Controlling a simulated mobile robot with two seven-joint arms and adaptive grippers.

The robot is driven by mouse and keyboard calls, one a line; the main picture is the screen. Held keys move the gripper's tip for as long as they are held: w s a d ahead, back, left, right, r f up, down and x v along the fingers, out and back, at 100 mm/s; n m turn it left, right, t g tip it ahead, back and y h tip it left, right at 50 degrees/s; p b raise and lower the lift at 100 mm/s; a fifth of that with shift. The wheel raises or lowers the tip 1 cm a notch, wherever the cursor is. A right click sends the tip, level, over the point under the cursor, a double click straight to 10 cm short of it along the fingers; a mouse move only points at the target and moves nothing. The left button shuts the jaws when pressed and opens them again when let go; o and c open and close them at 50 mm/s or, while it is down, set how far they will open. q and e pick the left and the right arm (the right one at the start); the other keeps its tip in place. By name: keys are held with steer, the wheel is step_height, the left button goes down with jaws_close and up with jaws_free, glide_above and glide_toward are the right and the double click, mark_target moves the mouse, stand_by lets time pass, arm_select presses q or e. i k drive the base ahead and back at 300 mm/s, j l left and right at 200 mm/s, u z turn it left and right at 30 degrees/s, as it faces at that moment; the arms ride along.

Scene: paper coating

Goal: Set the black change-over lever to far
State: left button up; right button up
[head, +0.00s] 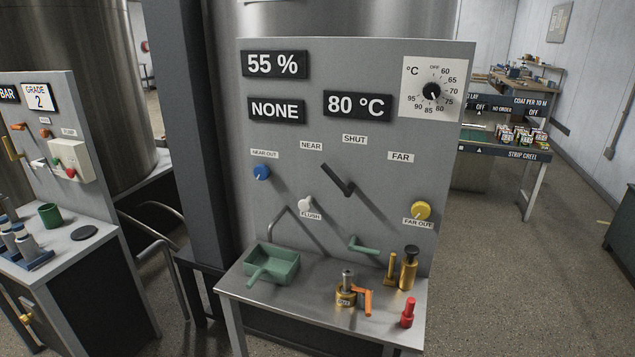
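The black change-over lever (337,180) is on the grey upright panel (220,120), right of its middle. Its long arm slants to the upper left, toward the NEAR label (311,145). The SHUT label (355,140) is above the lever, and the FAR label (401,156) is to its upper right. Neither of my grippers is in view.
A blue knob (262,172), a white knob (305,203) and a yellow knob (421,210) surround the lever. A steel bench (310,322) below holds a green tray (272,262), brass fittings and a red piece (408,312). Open floor lies to the right.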

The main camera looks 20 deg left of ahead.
mark_target(347, 192)
steer(key=u, duration=0.4)
steer(key=i+j, duration=0.2)
steer(key=j, duration=0.15)
steer(key=i+j, duration=0.2)
steer(key=j, duration=0.2)
steer(key=i+j, duration=0.2)
steer(key=j, duration=0.15)
steer(key=j+z, duration=0.1)
steer(key=z, duration=0.35)
steer(key=i+j+z, duration=0.1)
steer(key=z, duration=0.3)
steer(key=j+z, duration=0.2)
steer(key=z, duration=0.25)
